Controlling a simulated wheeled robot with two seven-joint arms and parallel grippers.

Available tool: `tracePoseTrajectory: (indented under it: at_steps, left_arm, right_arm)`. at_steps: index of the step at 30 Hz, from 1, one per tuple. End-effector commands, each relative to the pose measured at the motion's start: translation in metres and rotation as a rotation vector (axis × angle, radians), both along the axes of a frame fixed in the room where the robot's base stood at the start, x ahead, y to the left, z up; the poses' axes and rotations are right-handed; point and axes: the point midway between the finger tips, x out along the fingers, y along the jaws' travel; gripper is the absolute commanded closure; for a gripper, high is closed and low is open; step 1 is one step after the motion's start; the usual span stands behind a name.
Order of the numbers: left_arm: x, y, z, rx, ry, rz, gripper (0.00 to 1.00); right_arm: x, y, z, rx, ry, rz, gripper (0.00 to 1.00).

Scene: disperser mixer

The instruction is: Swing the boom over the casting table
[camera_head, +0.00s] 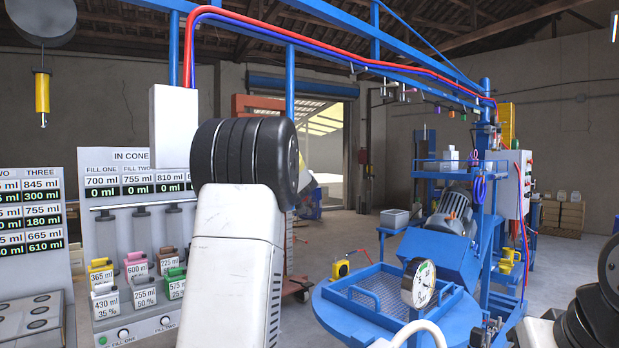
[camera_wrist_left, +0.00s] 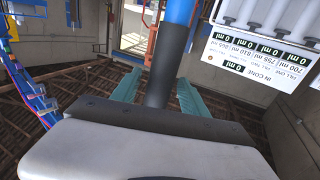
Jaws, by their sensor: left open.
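The blue boom (camera_head: 245,30) runs overhead from upper left toward the blue column on the right, carrying red and blue hoses. A blue bar (camera_head: 290,80) hangs from it, its lower end hidden behind my left wrist. The casting table (camera_head: 330,312) is a round blue table with a mesh tray at lower right. In the left wrist view, my open left gripper (camera_wrist_left: 157,92) has its teal fingers on either side of a dark grip (camera_wrist_left: 167,70) on a blue bar; contact cannot be told. The head view hides this gripper behind my arm. My right gripper is out of view.
A filling panel (camera_head: 135,215) with several coloured jugs stands at left. A white box (camera_head: 173,127) hangs below the boom's left end. A dial gauge (camera_head: 418,283) and a blue motor housing (camera_head: 440,257) are at the casting table. Open floor lies behind.

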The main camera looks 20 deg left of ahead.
Motion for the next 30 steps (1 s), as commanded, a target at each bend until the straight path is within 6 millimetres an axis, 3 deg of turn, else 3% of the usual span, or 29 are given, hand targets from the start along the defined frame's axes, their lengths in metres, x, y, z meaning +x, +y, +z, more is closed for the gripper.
tracePoseTrajectory:
  at_steps: [6, 16, 24, 30]
  left_arm:
    - [0.022, 0.011, 0.000, 0.000, 0.001, 0.000, 0.48]
    - [0.026, 0.012, 0.000, -0.002, 0.000, -0.002, 0.48]
    - [0.026, 0.012, 0.000, -0.002, 0.000, -0.002, 1.00]
    - [0.026, 0.012, 0.000, -0.002, 0.000, -0.002, 1.00]
  right_arm:
    - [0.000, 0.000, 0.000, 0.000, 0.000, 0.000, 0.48]
    - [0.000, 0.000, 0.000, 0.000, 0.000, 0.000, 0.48]
    - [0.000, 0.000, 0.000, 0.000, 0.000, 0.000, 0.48]
    - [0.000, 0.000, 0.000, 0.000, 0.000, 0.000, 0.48]
